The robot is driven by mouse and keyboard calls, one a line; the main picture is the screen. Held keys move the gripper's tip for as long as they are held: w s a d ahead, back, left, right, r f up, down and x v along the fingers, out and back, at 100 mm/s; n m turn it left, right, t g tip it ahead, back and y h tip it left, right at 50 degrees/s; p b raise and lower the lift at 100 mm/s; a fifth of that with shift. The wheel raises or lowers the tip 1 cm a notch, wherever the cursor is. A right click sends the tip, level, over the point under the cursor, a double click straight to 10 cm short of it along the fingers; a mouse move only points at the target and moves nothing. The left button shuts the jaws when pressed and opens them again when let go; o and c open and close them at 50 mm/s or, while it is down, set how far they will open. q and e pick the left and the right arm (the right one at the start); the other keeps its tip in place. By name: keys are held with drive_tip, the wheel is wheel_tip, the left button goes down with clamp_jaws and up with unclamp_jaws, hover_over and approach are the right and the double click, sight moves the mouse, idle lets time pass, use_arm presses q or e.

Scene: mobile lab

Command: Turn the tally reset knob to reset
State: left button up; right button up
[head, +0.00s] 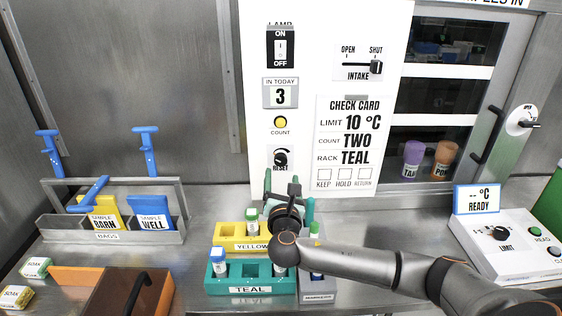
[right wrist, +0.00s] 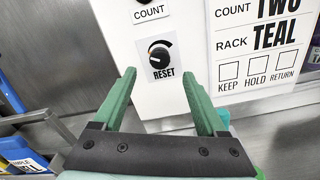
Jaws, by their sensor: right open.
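The tally reset knob (head: 281,157) is a small black round knob on the white panel, above the RESET label. In the right wrist view the knob (right wrist: 159,55) shows beyond the fingertips, roughly centred between them, with a black arc around its upper side. I cannot tell its exact setting. The tally window (head: 280,97) reads 3, and a yellow count button (head: 280,122) sits below it. My right gripper (head: 282,182) is open and empty, just below the knob in the head view; its green fingers (right wrist: 157,74) are apart and do not touch the knob. My left gripper is out of view.
A yellow rack (head: 232,244) and a teal rack (head: 222,286) with vials stand below my right gripper. A bag holder (head: 110,237) is at left. The intake slider (head: 376,67) and check card (head: 348,104) are on the same panel. A control box (head: 500,275) is at right.

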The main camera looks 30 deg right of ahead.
sight(281, 162)
drive_tip(key=x, duration=0.8)
clamp_jaws()
idle(0.5)
